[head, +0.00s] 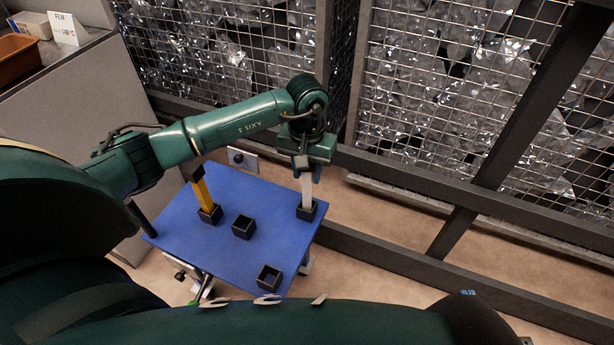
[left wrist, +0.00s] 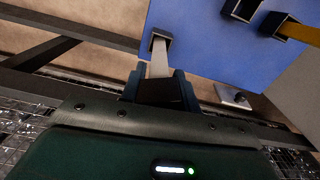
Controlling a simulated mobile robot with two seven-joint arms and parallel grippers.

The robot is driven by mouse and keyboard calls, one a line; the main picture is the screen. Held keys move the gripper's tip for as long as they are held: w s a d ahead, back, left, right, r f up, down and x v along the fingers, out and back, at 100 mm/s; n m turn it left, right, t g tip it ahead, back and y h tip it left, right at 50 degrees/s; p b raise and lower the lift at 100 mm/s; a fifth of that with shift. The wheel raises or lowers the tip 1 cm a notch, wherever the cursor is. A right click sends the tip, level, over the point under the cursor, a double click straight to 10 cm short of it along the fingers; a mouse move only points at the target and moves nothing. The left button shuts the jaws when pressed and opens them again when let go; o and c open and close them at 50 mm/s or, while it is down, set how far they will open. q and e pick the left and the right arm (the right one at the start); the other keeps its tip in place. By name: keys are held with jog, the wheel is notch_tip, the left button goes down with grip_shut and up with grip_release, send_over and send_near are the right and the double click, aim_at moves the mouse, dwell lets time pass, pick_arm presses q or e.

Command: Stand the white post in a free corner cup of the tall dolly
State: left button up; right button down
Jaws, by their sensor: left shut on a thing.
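The tall dolly (head: 222,240) has a blue top with several black square cups. My left gripper (head: 306,170) is shut on the upper part of the white post (head: 307,190), over the right corner of the dolly. The post looks upright, and its lower end appears inside the right corner cup (head: 306,210); how deep it sits I cannot tell. The left wrist view shows the white post (left wrist: 159,64) running from my fingers to that cup (left wrist: 160,37). A yellow post (head: 203,190) stands in another cup (head: 210,215). My right gripper is not in view.
A middle cup (head: 243,227) and a near corner cup (head: 268,277) are empty. Wire-mesh cages (head: 240,60) with shiny contents stand behind the dolly. A dark rail (head: 400,178) runs close by. A grey counter (head: 70,90) is at the left.

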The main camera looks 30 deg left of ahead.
pick_arm(q)
jog(key=shift+f, duration=0.95)
jog(key=o, duration=1)
jog(key=shift+o, duration=0.2)
